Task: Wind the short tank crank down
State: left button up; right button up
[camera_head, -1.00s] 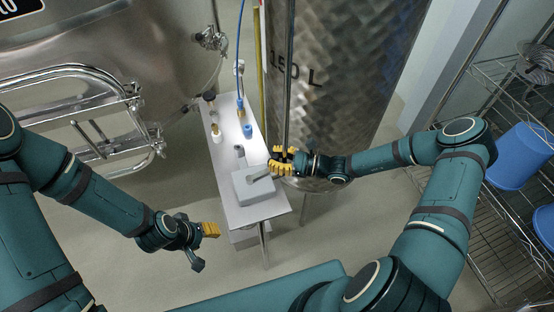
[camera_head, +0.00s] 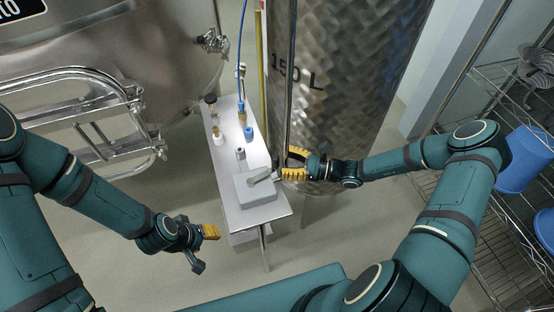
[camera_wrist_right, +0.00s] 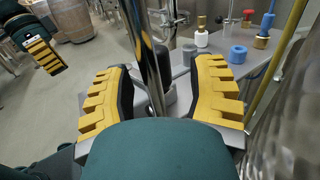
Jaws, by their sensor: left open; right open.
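A pale grey box (camera_head: 250,194) sits on the near end of a narrow white bench, with a short metal crank arm (camera_head: 262,176) on its top pointing right toward my right gripper. My right gripper (camera_head: 291,163) is open just right of the box, fingers facing left. In the right wrist view, a shiny upright rod and a dark cylinder (camera_wrist_right: 156,93) show between the open fingers (camera_wrist_right: 160,85). I cannot tell whether that cylinder is the crank's handle or whether anything touches the fingers. My left gripper (camera_head: 203,246) is open and empty, left of the bench.
A tall steel tank marked 150 L (camera_head: 340,90) stands close behind my right gripper. A larger vat (camera_head: 110,40) with a framed hatch is at left. White (camera_head: 218,136) and blue (camera_head: 248,133) fittings stand on the bench. A wire shelf with blue buckets (camera_head: 522,158) is at right.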

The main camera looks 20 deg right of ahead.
jog(key=v, duration=0.8)
jog(key=shift+d, duration=0.15)
jog(key=shift+s+r, duration=0.1)
dwell(0.4)
grip_shut()
jog(key=s+a+m+t+h+p, duration=0.2)
jog(key=s+a+m+t+h, duration=0.25)
jog(key=m, duration=0.75)
jog(key=s+a+m+t+h+p, duration=0.2)
jog(key=s+a+m+t+h, duration=0.3)
jog(key=m, duration=0.8)
jog(key=w+a, duration=0.1)
jog(key=w, duration=0.1)
jog(key=w+a+g+y, duration=0.1)
jog(key=w, duration=0.2)
jog(key=w+a+g+y, duration=0.1)
jog(key=w, duration=0.1)
jog(key=shift+w+a, duration=0.15)
jog(key=shift+w, duration=0.2)
jog(key=shift+w+d, duration=0.2)
jog(key=shift+w, duration=0.4)
jog(key=shift+w+d, duration=0.15)
jog(key=shift+w, duration=0.45)
jog(key=shift+w+d, duration=0.25)
jog(key=shift+w, duration=0.5)
